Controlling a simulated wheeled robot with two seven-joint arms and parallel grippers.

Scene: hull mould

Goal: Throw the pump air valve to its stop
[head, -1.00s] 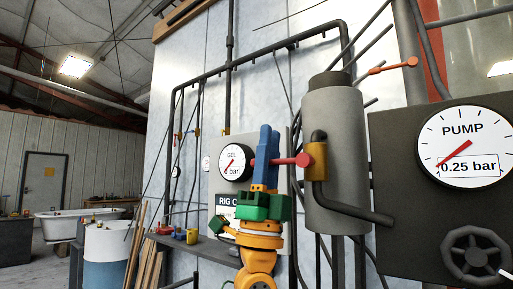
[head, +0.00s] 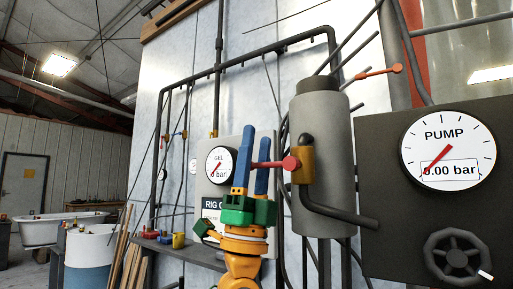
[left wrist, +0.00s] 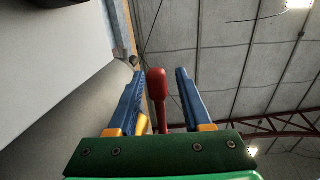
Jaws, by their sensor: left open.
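A valve with a brass-yellow body (head: 307,163) and a red lever (head: 272,164) sits on the pipe by the grey cylinder. The lever points left, about level, with a round red knob at the body end. My left gripper (head: 252,150), blue-fingered, is open and upright at the lever's left end. In the left wrist view the red lever (left wrist: 157,85) stands between the two spread fingers, with gaps visible on both sides. The PUMP gauge (head: 449,150) reads 0.00 bar. No label on the valve is readable. My right gripper is out of view.
The grey cylinder (head: 322,110) and its bent pipe stand close right of the gripper. A second red lever (head: 380,72) is higher up. A dark handwheel (head: 457,257) is below the PUMP gauge.

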